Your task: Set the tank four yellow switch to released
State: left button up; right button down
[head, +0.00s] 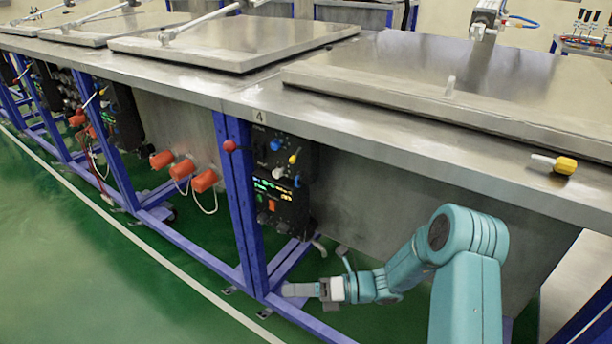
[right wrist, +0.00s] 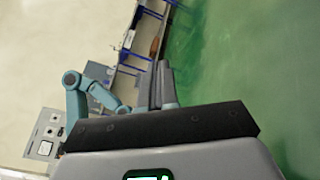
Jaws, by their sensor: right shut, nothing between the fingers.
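The panel (head: 283,190) under the number 4 label (head: 259,117) is dark and hangs below the steel bench top. A small switch with a yellow tip (head: 294,157) is on its upper right, beside a blue-tipped switch (head: 276,144) and above a pale knob (head: 279,172). The yellow tip points up and to the right; its exact setting is too small to tell. My right gripper (head: 294,290) is low, well below the panel and apart from it. Its fingers are shut and empty, and also show in the right wrist view (right wrist: 160,80). My left gripper is not in view.
A red ball knob (head: 230,146) sits by the blue frame post (head: 238,200) left of the panel. Several orange plugs (head: 183,169) are further left. Green floor (head: 110,250) is open in front.

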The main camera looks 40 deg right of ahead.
aim_at(296, 155)
jog(key=d+r+m+t+h, duration=0.1)
jog(key=d+r+m+t, duration=0.6)
jog(key=d+r+t, duration=0.3)
jog(key=d+r, duration=0.4)
jog(key=d, duration=0.2)
jog(key=shift+w+d+r+t, duration=0.35)
jog(key=shift+w+d+t, duration=0.05)
jog(key=shift+a, duration=0.1)
jog(key=p+x, duration=0.1)
jog(key=x, duration=1.3)
jog(key=shift+w+f, duration=0.1)
jog(key=shift+m+h, duration=0.3)
